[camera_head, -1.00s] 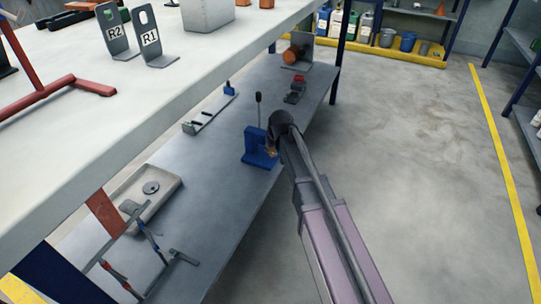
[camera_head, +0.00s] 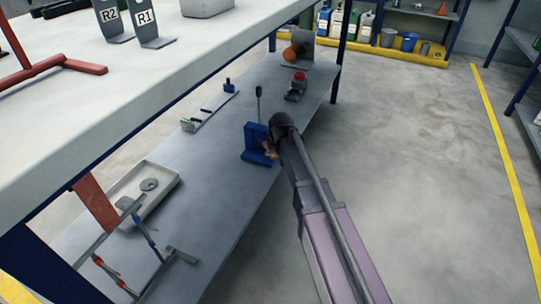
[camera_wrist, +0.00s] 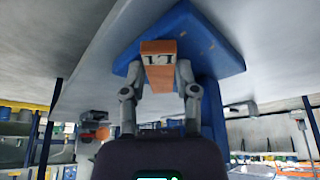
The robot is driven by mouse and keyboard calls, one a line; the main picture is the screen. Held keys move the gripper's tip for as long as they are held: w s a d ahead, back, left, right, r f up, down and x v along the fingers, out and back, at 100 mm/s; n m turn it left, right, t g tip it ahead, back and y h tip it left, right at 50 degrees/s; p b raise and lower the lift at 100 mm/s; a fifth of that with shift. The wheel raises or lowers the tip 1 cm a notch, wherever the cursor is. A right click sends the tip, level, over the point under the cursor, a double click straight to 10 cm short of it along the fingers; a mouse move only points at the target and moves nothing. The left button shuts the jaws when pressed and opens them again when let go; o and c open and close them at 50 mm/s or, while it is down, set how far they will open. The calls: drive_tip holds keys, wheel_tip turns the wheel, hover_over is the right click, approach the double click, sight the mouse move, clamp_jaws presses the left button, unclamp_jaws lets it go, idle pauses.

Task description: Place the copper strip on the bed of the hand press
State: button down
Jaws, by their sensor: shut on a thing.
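The copper strip (camera_wrist: 158,62) shows in the wrist view as an orange-brown piece with dark marking, pinched between the two fingers of my gripper (camera_wrist: 160,88). The hand press is blue; its broad base (camera_wrist: 215,45) lies behind the strip in the wrist view, and the strip's far end overlaps it. I cannot tell whether the strip touches the bed. In the head view the hand press (camera_head: 252,146) stands on the lower shelf with its dark lever up. My gripper (camera_head: 272,150) is right beside it, partly hidden by my arm.
The grey lower shelf (camera_head: 225,195) holds a shallow tray (camera_head: 132,215) with discs, a small rack with clamps (camera_head: 150,235), a narrow fixture (camera_head: 207,112) and a red-topped device (camera_head: 297,88). The white upper bench (camera_head: 90,100) overhangs on the left. Floor on the right is clear.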

drive_tip(key=shift+f, duration=0.15)
drive_tip(key=shift+f, duration=0.1)
drive_tip(key=shift+c, duration=1.8)
unclamp_jaws()
drive_tip(key=p+v, duration=1.1)
drive_tip(key=v, duration=0.1)
drive_tip(key=s+d+f+m+g+h, duration=0.1)
drive_tip(key=s+d+m+g, duration=0.3)
drive_tip(key=s+d, duration=1.6)
drive_tip(key=shift+d+m+h, duration=0.45)
drive_tip(key=shift+m+h, duration=0.05)
